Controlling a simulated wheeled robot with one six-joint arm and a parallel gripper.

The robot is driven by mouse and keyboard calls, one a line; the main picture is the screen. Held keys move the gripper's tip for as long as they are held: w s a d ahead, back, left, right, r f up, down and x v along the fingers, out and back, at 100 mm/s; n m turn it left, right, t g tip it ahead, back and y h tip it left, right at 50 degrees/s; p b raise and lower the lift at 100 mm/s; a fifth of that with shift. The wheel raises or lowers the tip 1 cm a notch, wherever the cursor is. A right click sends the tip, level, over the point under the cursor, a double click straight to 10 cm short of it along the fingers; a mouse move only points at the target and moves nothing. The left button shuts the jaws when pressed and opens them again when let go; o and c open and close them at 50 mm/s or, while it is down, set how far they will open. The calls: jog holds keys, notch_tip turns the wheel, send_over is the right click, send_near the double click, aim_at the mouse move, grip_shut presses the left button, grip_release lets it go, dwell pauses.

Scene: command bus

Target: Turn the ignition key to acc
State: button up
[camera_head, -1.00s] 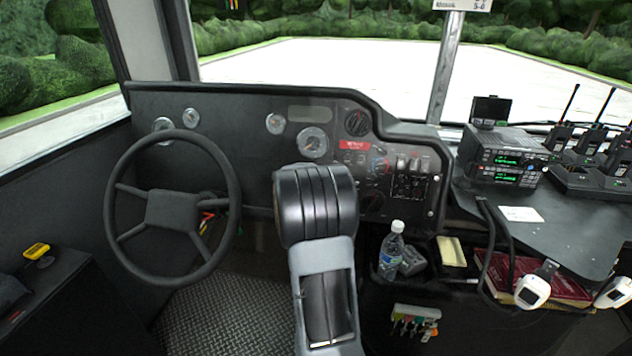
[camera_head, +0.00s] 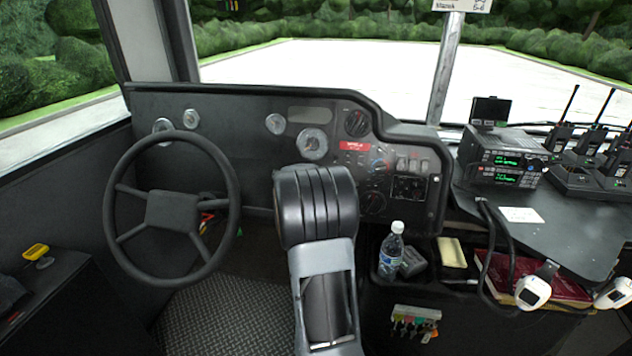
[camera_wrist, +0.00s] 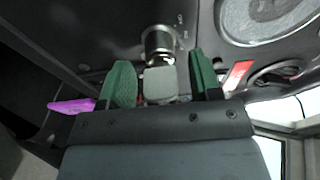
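In the wrist view, the ignition key (camera_wrist: 160,83) shows a grey, blocky head in front of the round metal ignition lock (camera_wrist: 158,40). Small markings are printed beside the lock, too small to read surely. My gripper (camera_wrist: 161,62) has its two green fingers on either side of the key head. A narrow gap shows between the head and each finger, so it is open around the key. In the head view, my arm hides the gripper, and I cannot make out the key or lock there.
The steering wheel (camera_head: 172,208) stands left of my arm. The dashboard (camera_head: 255,165) with gauges and switches lies behind it. A water bottle (camera_head: 391,252) stands in a bin to the right.

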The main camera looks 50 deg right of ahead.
jog(key=p+v, duration=0.3)
jog(key=v, duration=1)
jog(key=shift+s+a, duration=0.2)
jog(key=shift+a, duration=0.15)
jog(key=shift+a, duration=0.1)
